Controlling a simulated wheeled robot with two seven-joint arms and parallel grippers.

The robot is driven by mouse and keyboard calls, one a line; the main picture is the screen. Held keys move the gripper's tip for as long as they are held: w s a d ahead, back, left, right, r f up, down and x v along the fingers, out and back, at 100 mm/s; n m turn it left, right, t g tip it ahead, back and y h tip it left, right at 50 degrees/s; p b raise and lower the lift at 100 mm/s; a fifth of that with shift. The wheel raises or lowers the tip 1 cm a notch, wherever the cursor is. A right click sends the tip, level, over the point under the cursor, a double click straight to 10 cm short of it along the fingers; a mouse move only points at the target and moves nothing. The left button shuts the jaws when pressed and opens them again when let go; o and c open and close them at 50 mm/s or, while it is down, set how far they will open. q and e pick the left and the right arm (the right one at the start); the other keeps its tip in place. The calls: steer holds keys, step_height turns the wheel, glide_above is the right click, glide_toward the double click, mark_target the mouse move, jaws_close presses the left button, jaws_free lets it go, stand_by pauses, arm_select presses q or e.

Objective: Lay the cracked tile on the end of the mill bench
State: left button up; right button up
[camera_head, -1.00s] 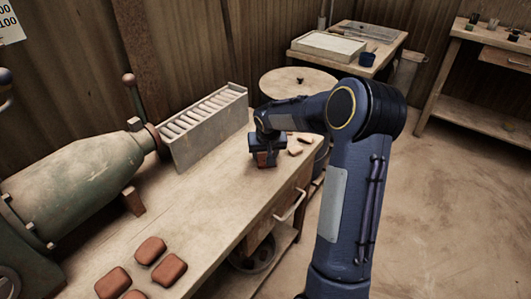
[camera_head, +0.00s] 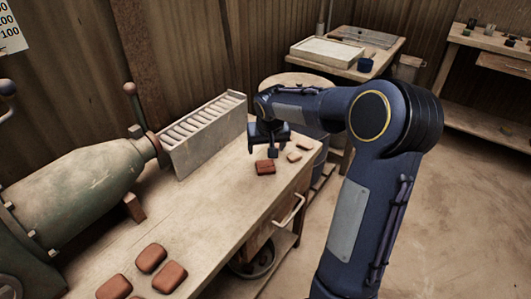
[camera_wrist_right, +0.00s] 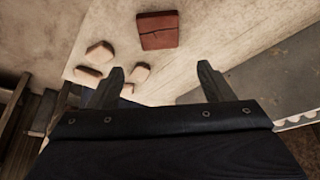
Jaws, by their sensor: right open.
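The cracked tile (camera_head: 265,167) is a red-brown square lying flat on the end of the mill bench (camera_head: 225,190). In the right wrist view the cracked tile (camera_wrist_right: 157,30) shows a dark crack line across it. My right gripper (camera_head: 270,148) is just behind the tile, apart from it. Its two fingers (camera_wrist_right: 160,80) are spread with nothing between them. My left gripper is in neither view.
Several pale pieces (camera_head: 300,150) lie near the bench's end corner, beside the tile. A rack of pale tiles (camera_head: 205,130) stands along the back. Red tiles (camera_head: 150,258) lie at the near end, by the green mill (camera_head: 80,180). The bench middle is clear.

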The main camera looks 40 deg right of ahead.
steer(key=s+a+r+n+t+y, duration=0.1)
steer(key=s+a+r, duration=0.2)
steer(key=s+a, duration=0.3)
steer(key=s+a+r+n+y, duration=0.1)
steer(key=s+a+r+y, duration=0.1)
steer(key=s+a+r, duration=0.4)
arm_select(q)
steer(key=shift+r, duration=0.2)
arm_select(e)
steer(key=s+a+f+n+y, duration=0.1)
steer(key=s+a+f, duration=0.2)
steer(key=s+a, duration=0.2)
steer(key=s+a+f+n+y, duration=0.1)
steer(key=s+a+f+y, duration=0.1)
steer(key=s, duration=0.7)
steer(key=a+f, duration=0.1)
steer(key=a, duration=0.1)
steer(key=shift+s+a+t, duration=0.15)
steer(key=shift+a+t, duration=0.2)
steer(key=shift+t, duration=0.05)
arm_select(q)
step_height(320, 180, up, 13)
steer(key=p, duration=1.3)
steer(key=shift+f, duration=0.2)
arm_select(e)
step_height(320, 180, up, 13)
steer(key=shift+f, duration=0.2)
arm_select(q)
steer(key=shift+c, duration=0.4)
